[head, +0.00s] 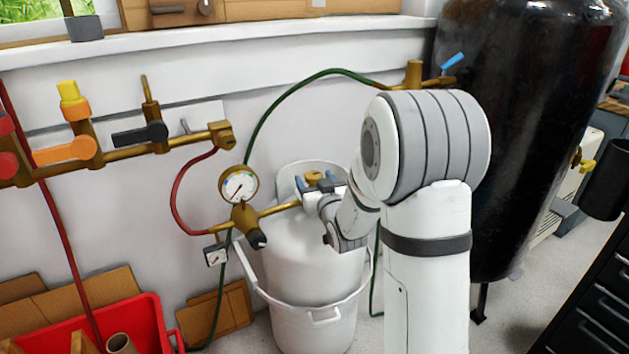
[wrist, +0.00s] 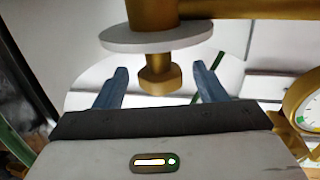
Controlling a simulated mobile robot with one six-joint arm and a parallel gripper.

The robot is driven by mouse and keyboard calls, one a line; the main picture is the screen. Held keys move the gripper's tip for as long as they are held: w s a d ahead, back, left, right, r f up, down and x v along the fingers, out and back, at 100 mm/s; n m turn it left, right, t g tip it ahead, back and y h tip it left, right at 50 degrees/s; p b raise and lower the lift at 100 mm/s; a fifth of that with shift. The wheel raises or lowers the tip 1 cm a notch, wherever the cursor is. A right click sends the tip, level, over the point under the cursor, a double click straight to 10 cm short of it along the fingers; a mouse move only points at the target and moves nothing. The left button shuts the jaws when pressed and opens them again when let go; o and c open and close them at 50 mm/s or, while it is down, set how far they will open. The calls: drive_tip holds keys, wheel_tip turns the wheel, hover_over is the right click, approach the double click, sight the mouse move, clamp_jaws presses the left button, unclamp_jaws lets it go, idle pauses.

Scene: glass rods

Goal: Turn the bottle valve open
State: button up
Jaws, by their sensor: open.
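The white gas bottle (head: 308,250) stands upright in a white tub by the wall. Its brass bottle valve (head: 313,176) is at the top, partly hidden by my gripper. My gripper (head: 315,184) is at the valve with its blue fingers apart. In the wrist view my open gripper (wrist: 160,72) has one finger on each side of a brass faceted end piece (wrist: 159,82). That piece hangs below a pale disc (wrist: 150,40) in the picture. Gaps show between it and both fingers. Whether it is the turning part, I cannot tell.
A brass regulator with a round gauge (head: 239,186) is joined to the valve from the left; the gauge also shows in the wrist view (wrist: 308,110). A green hose (head: 300,80) arches above. A black tank (head: 520,130) stands right. A red bin (head: 140,325) is lower left.

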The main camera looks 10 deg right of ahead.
drive_tip(key=shift+w+a, duration=0.15)
drive_tip(key=shift+w, duration=0.7)
drive_tip(key=shift+c, duration=0.6)
drive_tip(key=c, duration=0.9)
